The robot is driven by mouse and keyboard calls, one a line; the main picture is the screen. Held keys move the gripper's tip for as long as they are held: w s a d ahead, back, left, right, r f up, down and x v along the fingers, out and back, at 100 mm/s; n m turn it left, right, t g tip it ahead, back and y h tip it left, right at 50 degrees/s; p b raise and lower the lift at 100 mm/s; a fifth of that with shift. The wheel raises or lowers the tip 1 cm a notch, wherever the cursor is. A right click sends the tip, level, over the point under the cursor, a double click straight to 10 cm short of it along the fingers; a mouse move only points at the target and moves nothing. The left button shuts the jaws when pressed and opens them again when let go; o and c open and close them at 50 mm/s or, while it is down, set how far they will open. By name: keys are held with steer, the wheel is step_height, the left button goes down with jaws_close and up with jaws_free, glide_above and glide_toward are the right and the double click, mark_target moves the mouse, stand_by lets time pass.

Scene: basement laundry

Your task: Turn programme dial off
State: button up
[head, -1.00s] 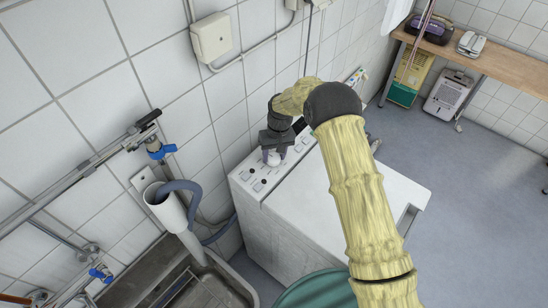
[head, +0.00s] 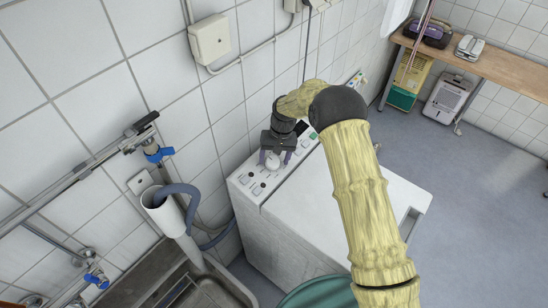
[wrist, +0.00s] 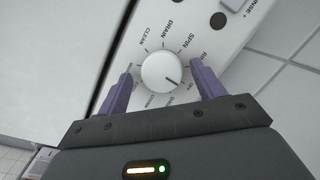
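The programme dial (wrist: 162,72) is a round white knob on the white control panel of the washing machine (head: 320,205). In the wrist view its dark pointer line points to the lower right. Printed labels around it include CLEAN, DRAIN and SPIN; the lower ones are too small or partly hidden to read surely. My gripper (wrist: 163,84) is open, with one purple finger on each side of the dial and a visible gap on both sides. In the head view my gripper (head: 275,160) is over the panel, with the dial between its fingers.
The tiled wall with a cable and white box (head: 209,39) runs close behind the machine. A sink (head: 185,285) with a grey drain hose (head: 178,188) is at the left. A green tub (head: 318,290) stands in front.

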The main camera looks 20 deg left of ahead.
steer(key=shift+a+r, duration=0.1)
steer(key=shift+r, duration=0.05)
step_height(320, 180, up, 17)
steer(key=w+d+b, duration=0.2)
steer(key=b, duration=0.1)
steer(key=shift+w+d, duration=0.15)
steer(key=shift+w, duration=0.1)
stand_by(0.5)
steer(key=s+d+r+m+t, duration=0.1)
steer(key=s+d, duration=0.3)
steer(key=d, duration=0.6)
steer(key=s+d+m+t, duration=0.15)
steer(key=s+d, duration=0.25)
steer(key=d, duration=0.6)
steer(key=s+d+f+m+t+h, duration=0.1)
steer(key=s+d+f+m, duration=0.1)
steer(key=s+d, duration=0.9)
steer(key=s, duration=0.4)
steer(key=shift+s+t, duration=0.2)
steer(key=shift+t, duration=0.15)
steer(key=shift+r, duration=0.1)
steer(key=shift+c, duration=0.5)
